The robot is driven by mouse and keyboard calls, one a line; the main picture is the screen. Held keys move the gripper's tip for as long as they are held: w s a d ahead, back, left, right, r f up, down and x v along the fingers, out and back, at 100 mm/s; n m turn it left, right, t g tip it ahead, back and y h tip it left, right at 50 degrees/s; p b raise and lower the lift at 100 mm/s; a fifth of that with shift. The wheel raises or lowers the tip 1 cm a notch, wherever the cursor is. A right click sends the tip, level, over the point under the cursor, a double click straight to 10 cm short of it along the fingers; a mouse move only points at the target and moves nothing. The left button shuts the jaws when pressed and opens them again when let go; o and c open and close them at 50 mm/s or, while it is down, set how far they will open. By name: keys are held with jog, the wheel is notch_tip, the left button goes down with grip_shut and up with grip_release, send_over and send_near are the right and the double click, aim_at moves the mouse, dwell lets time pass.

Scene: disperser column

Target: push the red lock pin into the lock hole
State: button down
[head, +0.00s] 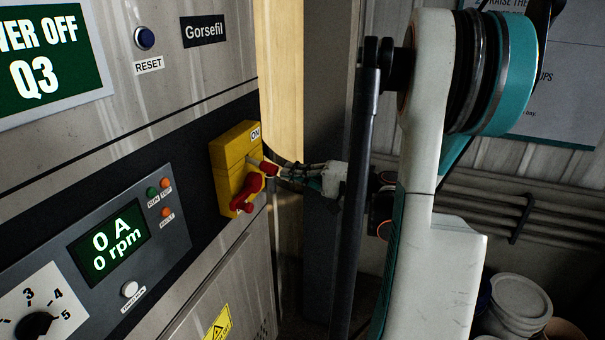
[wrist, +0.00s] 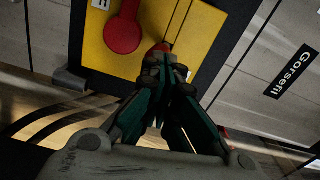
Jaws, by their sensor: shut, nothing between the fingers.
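The yellow switch box (head: 228,160) is on the cabinet front at the centre of the head view. It carries a red rotary handle (head: 246,194), which also shows in the wrist view (wrist: 123,36). The red lock pin (head: 268,168) sticks out from the box above the handle. In the wrist view the pin's red end (wrist: 160,47) shows just ahead of my fingertips. My gripper (head: 284,172) is shut and empty, with its tips at or very near the pin's outer end; I cannot tell whether they touch. The fingers (wrist: 165,66) hide the lock hole.
A control panel (head: 125,240) with display and dial is left of the switch box. A pale wooden-looking panel (head: 280,80) hangs just above my gripper. White buckets (head: 517,300) stand at lower right, below wall pipes (head: 530,205).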

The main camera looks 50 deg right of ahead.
jog(key=shift+w+a, duration=0.2)
jog(key=shift+w, duration=0.25)
jog(key=shift+w+a, duration=0.25)
jog(key=shift+w, duration=0.35)
dwell(0.5)
jog(key=shift+s, duration=0.2)
jog(key=shift+s+d+b, duration=0.3)
jog(key=shift+s, duration=0.2)
jog(key=v, duration=1.3)
jog(key=shift+f, duration=0.1)
jog(key=b, duration=0.2)
send_near(268, 168)
jog(key=shift+w+a+f+p, duration=0.15)
jog(key=shift+w+p, duration=0.05)
jog(key=shift+w, duration=1.05)
jog(key=shift+w+a+f+p, duration=0.15)
jog(key=shift+w+a, duration=0.05)
jog(key=shift+w, duration=1.1)
jog(key=shift+w+a, duration=0.25)
jog(key=shift+w, duration=0.3)
